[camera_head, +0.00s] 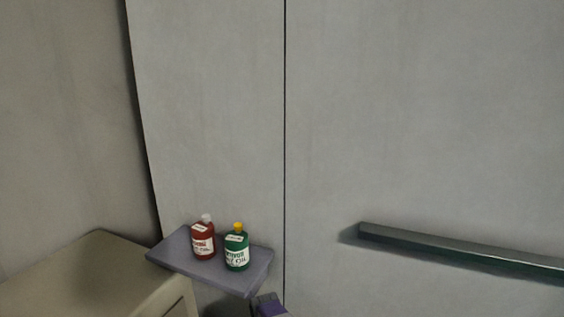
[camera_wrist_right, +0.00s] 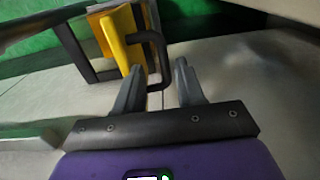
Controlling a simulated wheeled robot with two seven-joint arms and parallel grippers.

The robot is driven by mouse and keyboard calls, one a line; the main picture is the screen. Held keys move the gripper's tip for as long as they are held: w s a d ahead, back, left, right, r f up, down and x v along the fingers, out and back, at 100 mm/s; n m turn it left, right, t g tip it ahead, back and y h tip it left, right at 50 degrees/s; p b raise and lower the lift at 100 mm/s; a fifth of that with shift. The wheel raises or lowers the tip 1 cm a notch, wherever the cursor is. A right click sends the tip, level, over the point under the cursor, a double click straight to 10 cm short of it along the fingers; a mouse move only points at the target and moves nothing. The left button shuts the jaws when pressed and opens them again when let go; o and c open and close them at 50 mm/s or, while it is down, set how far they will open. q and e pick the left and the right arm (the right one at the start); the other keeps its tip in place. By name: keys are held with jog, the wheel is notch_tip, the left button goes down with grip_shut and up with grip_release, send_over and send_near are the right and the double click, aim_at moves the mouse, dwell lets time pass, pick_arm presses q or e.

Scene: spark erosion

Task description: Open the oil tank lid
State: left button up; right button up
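I cannot pick out an oil tank lid with certainty in either view. In the right wrist view, my right gripper (camera_wrist_right: 158,78) has its two grey fingers apart, with a gap between them. A black bent handle (camera_wrist_right: 160,50) stands beside a yellow panel (camera_wrist_right: 125,38), just beyond the fingertips. Part of the handle appears in line with the gap; I cannot tell whether it lies between the fingers or touches them. My left gripper is not in view.
In the head view, a red bottle (camera_head: 203,240) and a green bottle (camera_head: 237,250) stand on a grey shelf (camera_head: 173,254). A beige cabinet (camera_head: 90,270) is at lower left. A dark bar (camera_head: 460,250) runs along the pale wall at right. Green surfaces (camera_wrist_right: 30,45) border the wrist view.

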jog(key=shift+r+p, duration=1.65)
jog(key=shift+r, duration=1.1)
jog(key=shift+s+f, duration=0.1)
jog(key=shift+f, duration=0.05)
